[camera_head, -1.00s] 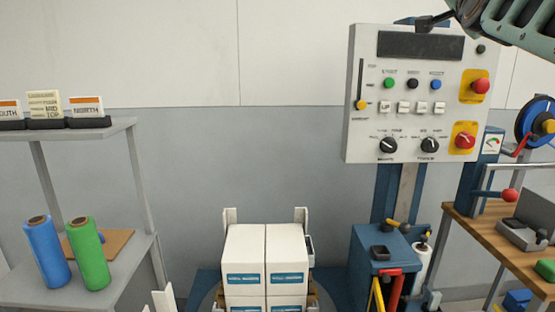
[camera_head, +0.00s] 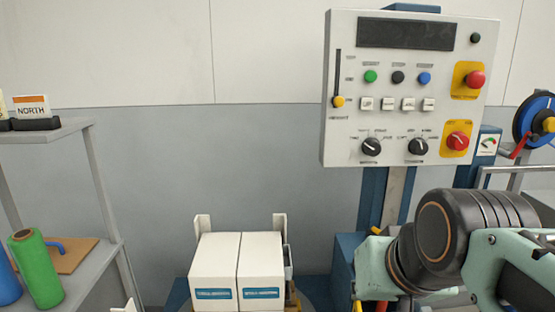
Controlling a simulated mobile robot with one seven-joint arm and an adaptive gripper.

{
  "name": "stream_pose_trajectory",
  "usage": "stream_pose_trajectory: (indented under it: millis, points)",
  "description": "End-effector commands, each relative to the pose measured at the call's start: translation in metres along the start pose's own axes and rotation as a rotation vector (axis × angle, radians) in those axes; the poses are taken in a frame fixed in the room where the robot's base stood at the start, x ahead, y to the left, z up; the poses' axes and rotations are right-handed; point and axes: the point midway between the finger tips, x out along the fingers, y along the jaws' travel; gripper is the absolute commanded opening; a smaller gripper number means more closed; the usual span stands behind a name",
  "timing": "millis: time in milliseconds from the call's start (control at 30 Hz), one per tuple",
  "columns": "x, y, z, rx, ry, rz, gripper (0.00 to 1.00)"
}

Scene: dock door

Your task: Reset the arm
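My arm (camera_head: 440,245) reaches in at the lower right of the head view, with dark joint housings and pale green links.
White cartons (camera_head: 215,262) stand side by side at the bottom centre. A grey shelf (camera_head: 75,128) at the left bears a NORTH card (camera_head: 32,104) and a green roll (camera_head: 36,265). A blue reel (camera_head: 535,118) is at the right. The wall between is clear.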

Motion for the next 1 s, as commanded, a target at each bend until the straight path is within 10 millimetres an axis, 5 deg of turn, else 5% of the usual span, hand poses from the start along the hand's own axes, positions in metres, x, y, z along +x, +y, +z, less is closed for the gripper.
stream_pose_trajectory:
  millis: [33, 100, 800, 1000]
  points:
    - [0.007, 0.003, 0.035, -0.042, -0.065, 0.03, 0.0]
    - [0.004, 0.006, 0.064, -0.089, -0.134, 0.06, 0.0]
    - [-0.144, -0.011, -0.048, -0.078, -0.121, 0.05, 0.0]
    - [-0.168, -0.013, -0.064, -0.078, -0.121, 0.05, 0.0]
